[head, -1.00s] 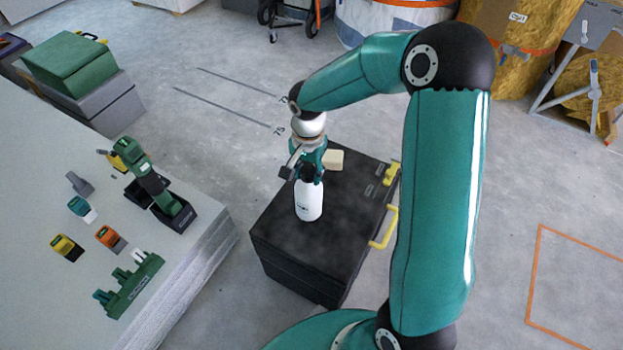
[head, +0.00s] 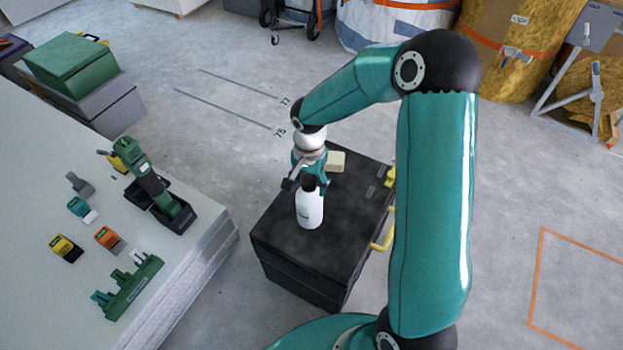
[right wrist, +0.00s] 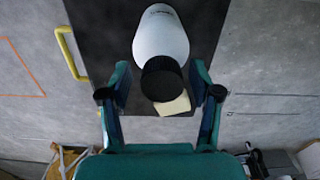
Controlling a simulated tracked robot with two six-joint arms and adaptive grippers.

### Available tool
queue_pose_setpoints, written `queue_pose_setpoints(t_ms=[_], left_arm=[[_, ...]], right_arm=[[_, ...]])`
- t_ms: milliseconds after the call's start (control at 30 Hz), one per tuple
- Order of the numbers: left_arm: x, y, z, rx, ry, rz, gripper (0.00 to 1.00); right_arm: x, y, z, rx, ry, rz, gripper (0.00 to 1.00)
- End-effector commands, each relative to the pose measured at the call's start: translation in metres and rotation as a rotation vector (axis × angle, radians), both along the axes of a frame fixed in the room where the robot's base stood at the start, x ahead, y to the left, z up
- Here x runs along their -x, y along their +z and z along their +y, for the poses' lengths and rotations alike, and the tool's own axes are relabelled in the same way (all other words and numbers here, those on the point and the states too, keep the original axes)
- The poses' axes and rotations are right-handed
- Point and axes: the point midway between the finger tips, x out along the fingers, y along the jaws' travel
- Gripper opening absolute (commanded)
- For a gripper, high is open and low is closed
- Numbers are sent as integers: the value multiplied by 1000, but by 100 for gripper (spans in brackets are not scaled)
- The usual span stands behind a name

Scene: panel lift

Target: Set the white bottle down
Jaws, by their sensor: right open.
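The white bottle (head: 309,208) with a black cap stands upright on the black case (head: 345,235) in the head view. It also shows in the right wrist view (right wrist: 160,42), its black cap toward the gripper. My right gripper (head: 308,184) is open at the bottle's cap. In the right wrist view its two fingers (right wrist: 160,92) stand apart on either side of the cap, with a gap on both sides. My left gripper is in neither view.
A cream block (head: 336,161) lies on the case behind the bottle. Yellow handles (head: 384,232) stick out from the case's right side. A pale panel stack (head: 60,290) with a green drill (head: 150,180) and several small tools stands to the left.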

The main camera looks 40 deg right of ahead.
Motion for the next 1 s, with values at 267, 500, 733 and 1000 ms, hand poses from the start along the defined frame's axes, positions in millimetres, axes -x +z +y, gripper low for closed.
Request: queue_pose_setpoints(t_ms=[267,500,733,1000], left_arm=[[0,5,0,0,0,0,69],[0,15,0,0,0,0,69],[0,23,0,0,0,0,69],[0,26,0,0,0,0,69]], right_arm=[[-1,15,0,1,-2,-3,63],[-1,61,0,2,0,-5,63],[-1,103,0,1,0,-4,63],[0,120,1,-2,5,0,63]])
